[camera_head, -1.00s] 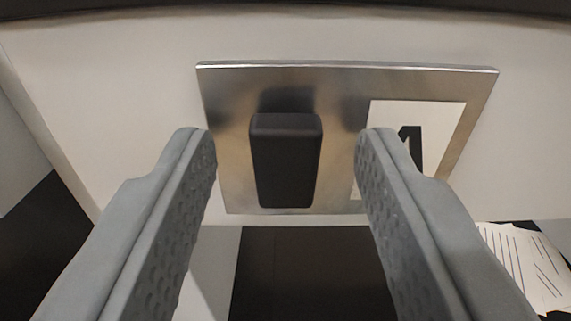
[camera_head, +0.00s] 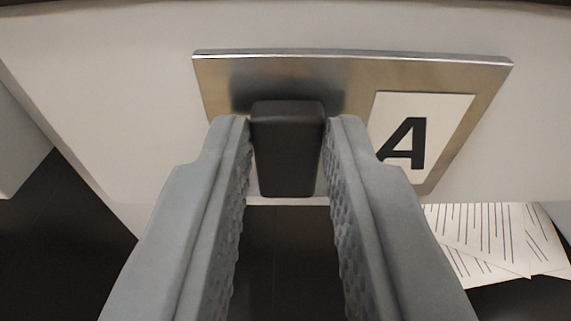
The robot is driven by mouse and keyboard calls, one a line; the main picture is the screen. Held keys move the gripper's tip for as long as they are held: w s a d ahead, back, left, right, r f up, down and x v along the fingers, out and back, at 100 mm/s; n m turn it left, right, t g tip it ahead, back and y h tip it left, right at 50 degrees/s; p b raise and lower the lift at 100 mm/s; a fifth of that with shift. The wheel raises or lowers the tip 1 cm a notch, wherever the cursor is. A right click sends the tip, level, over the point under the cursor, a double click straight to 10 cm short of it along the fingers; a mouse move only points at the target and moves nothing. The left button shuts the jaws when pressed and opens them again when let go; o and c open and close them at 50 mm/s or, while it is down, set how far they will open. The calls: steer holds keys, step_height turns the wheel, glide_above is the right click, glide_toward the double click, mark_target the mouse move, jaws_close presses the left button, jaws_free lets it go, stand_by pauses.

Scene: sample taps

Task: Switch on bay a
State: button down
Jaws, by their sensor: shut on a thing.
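A metal plate (camera_head: 360,76) is fixed to a pale panel and carries a white label with a black letter A (camera_head: 405,143) on its right side. A black switch lever (camera_head: 287,150) stands out from the plate, left of the label. My gripper (camera_head: 288,135) is shut on the black lever, with one grey finger on each side of it. The fingers hide parts of the plate's lower edge.
The pale panel (camera_head: 110,90) surrounds the plate. Papers with printed lines (camera_head: 490,238) lie below it at the right. A dark surface (camera_head: 60,235) shows below at the left.

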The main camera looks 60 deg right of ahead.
steer(key=c, duration=1.2)
jaws_free()
steer(key=shift+c, duration=0.2)
steer(key=shift+a, duration=0.1)
steer(key=v, duration=1.7)
steer(key=shift+s+f, duration=0.1)
steer(key=shift+s, duration=0.1)
